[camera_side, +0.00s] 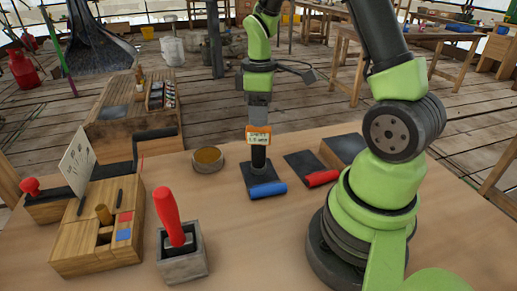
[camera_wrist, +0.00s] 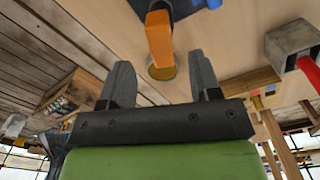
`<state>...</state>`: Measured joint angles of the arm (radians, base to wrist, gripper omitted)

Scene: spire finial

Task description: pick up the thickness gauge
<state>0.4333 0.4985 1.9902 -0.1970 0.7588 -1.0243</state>
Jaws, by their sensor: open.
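The thickness gauge (camera_side: 259,136), an orange-edged piece with a white printed label, stands upright on a dark post above a dark plate (camera_side: 262,181). In the wrist view the orange gauge (camera_wrist: 160,40) shows ahead of the gap between my fingers. My gripper (camera_side: 258,116) is just above the gauge in the side view, pointing down. Its two fingers stand apart in the wrist view (camera_wrist: 162,80), with nothing seen clasped between them. Whether the fingertips reach down beside the gauge's top is hard to tell.
A round tin (camera_side: 207,158) stands left of the gauge. A blue-handled tool (camera_side: 267,189) and a red-handled tool (camera_side: 321,178) lie close by. A grey box with a red handle (camera_side: 171,218) and a wooden block (camera_side: 97,235) are at front left. The front middle is clear.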

